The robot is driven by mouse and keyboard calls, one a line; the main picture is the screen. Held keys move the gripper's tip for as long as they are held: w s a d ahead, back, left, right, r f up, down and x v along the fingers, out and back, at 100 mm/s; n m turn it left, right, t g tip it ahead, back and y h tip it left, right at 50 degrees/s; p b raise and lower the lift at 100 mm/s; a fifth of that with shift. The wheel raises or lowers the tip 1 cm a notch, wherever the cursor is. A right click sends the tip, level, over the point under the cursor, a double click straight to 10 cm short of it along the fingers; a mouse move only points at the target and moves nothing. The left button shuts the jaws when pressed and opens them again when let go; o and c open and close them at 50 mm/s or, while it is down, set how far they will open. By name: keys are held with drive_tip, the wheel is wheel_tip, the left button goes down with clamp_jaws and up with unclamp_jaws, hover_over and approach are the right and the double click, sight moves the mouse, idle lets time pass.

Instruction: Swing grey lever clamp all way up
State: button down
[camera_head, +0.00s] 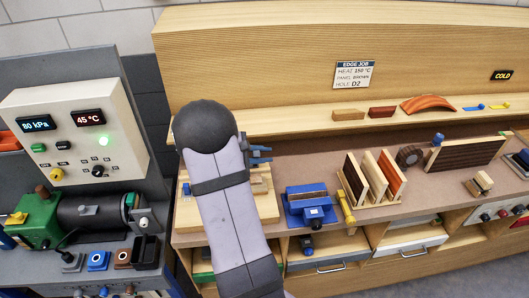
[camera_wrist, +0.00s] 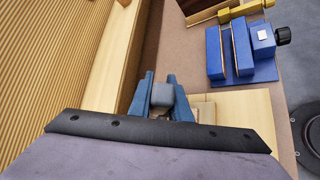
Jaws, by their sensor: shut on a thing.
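My gripper (camera_wrist: 160,94) shows in the wrist view with its two blue fingers on either side of a grey block, the end of the grey lever clamp (camera_wrist: 162,97). The fingers are shut on it. The rest of the clamp is hidden below the fingers and my wrist, so its lever angle cannot be told. In the head view, my gripper (camera_head: 260,155) sticks out to the right from behind my grey arm, above a light wooden board (camera_head: 262,215). My arm hides the middle of that board and most of the clamp there.
A blue vise (camera_head: 308,208) stands right of the board; it also shows in the wrist view (camera_wrist: 243,52). A rack of upright panels (camera_head: 373,178) is farther right. A shelf (camera_head: 310,122) with small pieces runs behind. A control box (camera_head: 70,125) stands at left.

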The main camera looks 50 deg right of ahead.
drive_tip(key=shift+w+d+r+p, duration=0.2)
drive_tip(key=shift+r+p, duration=0.1)
drive_tip(key=shift+p, duration=0.05)
drive_tip(key=c, duration=1.6)
unclamp_jaws()
drive_tip(key=shift+c, duration=0.2)
drive_tip(key=shift+a, duration=0.1)
drive_tip(key=b+v, duration=0.3)
drive_tip(key=v, duration=0.4)
drive_tip(key=shift+w+r, duration=0.1)
drive_tip(key=shift+w, duration=0.05)
